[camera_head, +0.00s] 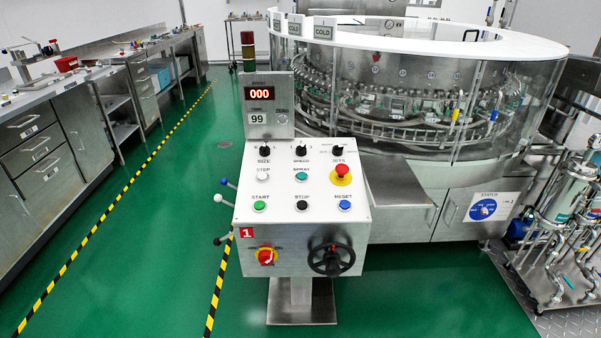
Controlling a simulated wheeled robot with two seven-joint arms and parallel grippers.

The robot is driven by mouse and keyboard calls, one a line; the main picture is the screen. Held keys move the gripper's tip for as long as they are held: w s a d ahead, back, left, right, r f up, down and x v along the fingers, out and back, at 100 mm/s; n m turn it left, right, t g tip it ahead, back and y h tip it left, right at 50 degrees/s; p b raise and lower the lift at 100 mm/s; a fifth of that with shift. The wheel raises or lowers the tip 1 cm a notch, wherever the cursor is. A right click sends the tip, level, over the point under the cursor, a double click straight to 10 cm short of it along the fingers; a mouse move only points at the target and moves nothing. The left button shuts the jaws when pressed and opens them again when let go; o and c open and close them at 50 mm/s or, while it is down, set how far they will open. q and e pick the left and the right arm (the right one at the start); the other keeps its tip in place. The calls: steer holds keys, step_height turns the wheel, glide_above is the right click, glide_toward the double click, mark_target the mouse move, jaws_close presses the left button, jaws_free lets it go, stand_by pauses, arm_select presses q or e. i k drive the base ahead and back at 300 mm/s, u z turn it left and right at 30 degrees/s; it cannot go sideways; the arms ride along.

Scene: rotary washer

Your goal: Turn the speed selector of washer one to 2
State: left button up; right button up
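The control panel of washer one (251,176) stands in the middle, marked with a red "1" label on its front. The speed selector (301,149) is a small black knob in the middle of the top row, above the word SPEED. Its pointer looks roughly upright, but the numbers around it are too small to read. The size selector (265,151) is to its left and another black selector (337,150) to its right. Neither of my grippers shows in this view.
A red emergency button (341,174) and several push buttons sit below the selectors. A black handwheel (331,259) and a red rotary switch (266,255) are on the front. Ball-tipped levers (219,198) stick out left. The round washer (400,90) stands behind; green floor lies open in front.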

mark_target(300, 152)
steer(key=u, duration=0.35)
steer(key=i, duration=0.4)
steer(key=u, duration=0.4)
